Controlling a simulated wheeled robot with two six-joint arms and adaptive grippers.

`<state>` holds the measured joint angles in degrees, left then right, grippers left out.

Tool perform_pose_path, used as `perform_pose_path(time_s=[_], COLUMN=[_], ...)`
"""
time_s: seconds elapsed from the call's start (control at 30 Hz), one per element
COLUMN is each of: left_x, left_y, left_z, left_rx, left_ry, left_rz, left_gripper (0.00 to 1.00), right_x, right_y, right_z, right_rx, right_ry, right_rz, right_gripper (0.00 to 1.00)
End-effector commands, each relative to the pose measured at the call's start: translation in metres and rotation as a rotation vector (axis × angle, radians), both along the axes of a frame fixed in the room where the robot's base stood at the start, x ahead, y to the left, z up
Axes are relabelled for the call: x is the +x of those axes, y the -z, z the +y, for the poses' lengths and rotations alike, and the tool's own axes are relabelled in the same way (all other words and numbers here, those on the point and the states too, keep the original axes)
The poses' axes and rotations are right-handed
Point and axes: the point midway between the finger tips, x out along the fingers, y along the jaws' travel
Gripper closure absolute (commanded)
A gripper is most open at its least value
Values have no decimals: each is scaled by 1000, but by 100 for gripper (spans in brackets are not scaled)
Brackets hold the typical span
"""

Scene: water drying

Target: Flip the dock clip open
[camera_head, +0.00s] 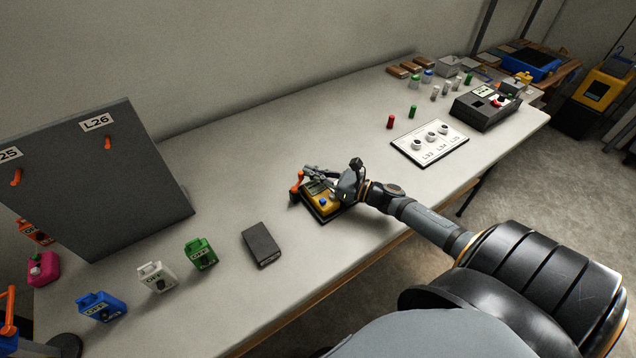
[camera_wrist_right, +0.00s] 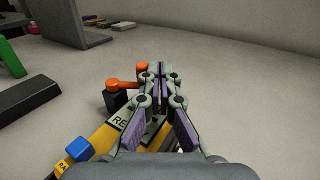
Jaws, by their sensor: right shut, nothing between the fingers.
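The dock is a small black base (camera_head: 309,210) on the table, with a yellow device (camera_head: 323,203) lying in it. An orange clip (camera_head: 296,181) stands up at the dock's left end. In the right wrist view the orange clip (camera_wrist_right: 125,84) sits on a black post, just left of my fingertips. My right gripper (camera_head: 312,174) is over the yellow device, shut and empty, its tips close to the clip. I cannot tell whether they touch it. The yellow device (camera_wrist_right: 108,140) is partly hidden behind the fingers in the wrist view. My left gripper is not in view.
A dark grey box (camera_head: 261,244) lies left of the dock. Green (camera_head: 200,253), white (camera_head: 157,277) and blue (camera_head: 101,306) devices stand further left, before a grey panel (camera_head: 90,180) with orange hooks. A white board (camera_head: 430,142) lies right of the dock. The table behind the dock is clear.

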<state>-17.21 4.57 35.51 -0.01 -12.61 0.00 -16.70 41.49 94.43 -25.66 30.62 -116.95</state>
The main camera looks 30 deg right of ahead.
Motion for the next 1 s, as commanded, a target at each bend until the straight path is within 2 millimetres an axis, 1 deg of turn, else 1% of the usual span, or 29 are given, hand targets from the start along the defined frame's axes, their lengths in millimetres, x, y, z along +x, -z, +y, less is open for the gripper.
perform_pose_path(time_s=[0.23,0.37,0.47,0.8,1.0], left_x=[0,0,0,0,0], left_y=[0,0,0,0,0], left_z=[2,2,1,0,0], left_rx=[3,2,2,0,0], left_ry=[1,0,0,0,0], left_rz=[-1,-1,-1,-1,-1], left_gripper=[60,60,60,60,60], right_x=[0,-7,-19,-70,-93], right_y=[0,1,2,3,2], right_z=[0,-4,-10,-39,-53], right_rx=[0,-2,-3,-6,-5], right_ry=[0,-2,-4,-11,-12], right_rz=[0,1,4,8,8], right_gripper=[100,100,100,100,100])
